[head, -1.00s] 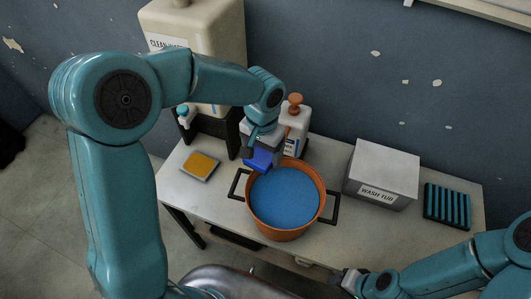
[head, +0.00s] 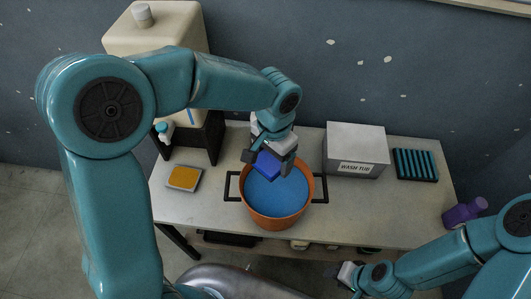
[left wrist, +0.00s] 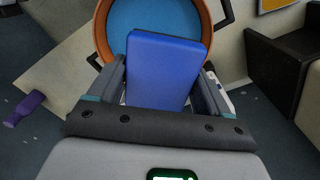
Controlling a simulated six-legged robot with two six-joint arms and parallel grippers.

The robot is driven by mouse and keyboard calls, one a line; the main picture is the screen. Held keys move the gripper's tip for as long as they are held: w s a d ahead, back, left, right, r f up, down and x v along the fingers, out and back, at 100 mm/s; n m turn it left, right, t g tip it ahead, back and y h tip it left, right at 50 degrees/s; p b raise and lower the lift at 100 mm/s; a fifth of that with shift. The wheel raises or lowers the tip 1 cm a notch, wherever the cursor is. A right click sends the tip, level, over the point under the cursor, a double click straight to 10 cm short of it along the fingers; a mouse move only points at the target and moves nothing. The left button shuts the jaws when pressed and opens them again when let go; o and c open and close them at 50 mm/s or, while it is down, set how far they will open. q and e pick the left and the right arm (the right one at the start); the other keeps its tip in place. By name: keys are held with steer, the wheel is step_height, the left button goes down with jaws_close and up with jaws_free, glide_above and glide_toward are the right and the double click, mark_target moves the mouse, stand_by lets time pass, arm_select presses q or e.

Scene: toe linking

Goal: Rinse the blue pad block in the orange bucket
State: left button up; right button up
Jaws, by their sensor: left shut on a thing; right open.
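The blue pad block (head: 266,165) is held by my left gripper (head: 268,160), which is shut on it. In the left wrist view the block (left wrist: 163,70) stands between the two fingers (left wrist: 160,95). The orange bucket (head: 275,221) stands on the table with blue liquid (head: 274,194) inside and a dark handle on each side. The block is over the far part of the bucket in the head view; whether it touches the liquid cannot be told. The bucket's rim also shows in the left wrist view (left wrist: 101,30). My right gripper (head: 343,273) is open and empty at the table's front.
A grey wash tub box (head: 356,150) and a teal-striped rack (head: 415,164) stand right of the bucket. A yellow-topped pad (head: 184,177) lies to the left. A large beige tank (head: 150,45) stands behind. A purple bottle (head: 464,213) is at the right edge.

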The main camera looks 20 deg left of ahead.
arm_select(q)
steer(key=shift+s+d+r, duration=0.1)
steer(key=shift+d+r, duration=0.1)
steer(key=shift+r, duration=0.3)
steer(key=shift+d+r, duration=0.15)
steer(key=shift+d, duration=0.1)
steer(key=shift+w+d, duration=0.3)
steer(key=shift+d, duration=0.1)
steer(key=shift+s+a, duration=0.15)
steer(key=shift+a, duration=0.2)
steer(key=shift+d+f+b, duration=0.25)
steer(key=shift+f+b, duration=0.2)
steer(key=shift+f, duration=0.25)
steer(key=shift+a+f+b, duration=0.2)
steer(key=shift+f+b, duration=0.75)
steer(key=shift+f, duration=0.1)
step_height(320, 180, down, 13)
steer(key=b, duration=1.1)
steer(key=shift+f, duration=0.2)
